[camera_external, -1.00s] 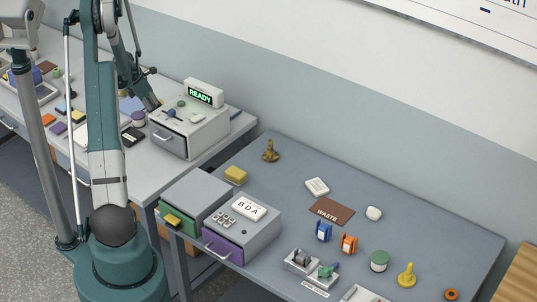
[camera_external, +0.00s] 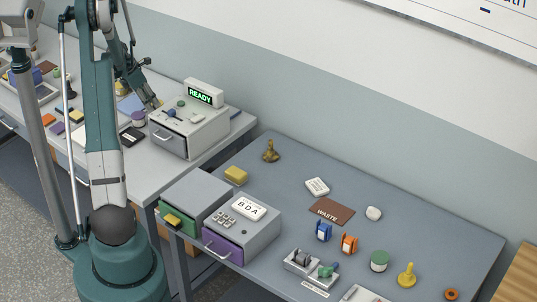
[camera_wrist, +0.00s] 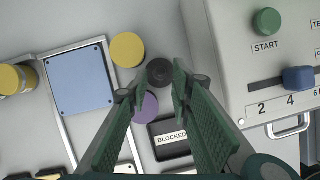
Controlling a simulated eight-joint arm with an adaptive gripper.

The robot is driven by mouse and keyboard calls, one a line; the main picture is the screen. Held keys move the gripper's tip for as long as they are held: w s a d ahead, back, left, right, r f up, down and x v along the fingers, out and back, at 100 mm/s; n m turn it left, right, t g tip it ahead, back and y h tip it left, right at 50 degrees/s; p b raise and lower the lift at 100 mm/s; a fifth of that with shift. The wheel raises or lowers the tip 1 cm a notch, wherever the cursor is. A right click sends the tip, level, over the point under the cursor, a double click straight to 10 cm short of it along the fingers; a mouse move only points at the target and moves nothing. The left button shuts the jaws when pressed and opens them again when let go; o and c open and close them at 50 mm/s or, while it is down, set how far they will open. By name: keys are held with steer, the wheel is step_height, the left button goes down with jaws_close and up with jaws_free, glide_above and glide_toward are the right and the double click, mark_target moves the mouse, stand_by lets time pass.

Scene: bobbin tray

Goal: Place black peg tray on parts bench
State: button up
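In the wrist view, a dark round black peg (camera_wrist: 160,72), seen from above, lies between the tips of my gripper (camera_wrist: 159,82). My gripper is open, its two green fingers apart with the peg's top showing in the gap; I cannot tell the height between them. In the external view my gripper (camera_external: 154,101) is over the far-left bench, beside the READY machine, and the peg cannot be made out there. A pale tray (camera_wrist: 104,44) with a blue plate (camera_wrist: 80,80) is left of the peg. I cannot tell which item is the black peg tray.
A purple round piece (camera_wrist: 147,105) and a yellow one (camera_wrist: 127,50) stand close to the peg. A black BLOCKED box (camera_wrist: 170,140) is below. The machine with the START button (camera_wrist: 267,21) is at the right. The right bench (camera_external: 430,225) holds several scattered parts.

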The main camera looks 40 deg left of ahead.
steer(key=v, duration=0.6)
steer(key=shift+s+r, duration=0.2)
steer(key=shift+r, duration=0.2)
stand_by(0.3)
steer(key=shift+d, duration=0.1)
steer(key=s+d+r+m, duration=0.1)
steer(key=d+r+m, duration=0.45)
steer(key=d, duration=0.55)
steer(key=s+d+r+m+y, duration=0.1)
steer(key=d+r+m, duration=0.45)
steer(key=d, duration=0.65)
steer(key=s+d+r+m, duration=0.1)
steer(key=d+r+m, duration=0.45)
steer(key=d, duration=0.55)
steer(key=s+d+m+t, duration=0.3)
steer(key=s+d+m, duration=1.3)
steer(key=d, duration=0.6)
steer(key=s, duration=0.2)
steer(key=shift+s+d, duration=0.3)
steer(key=shift+d, duration=0.1)
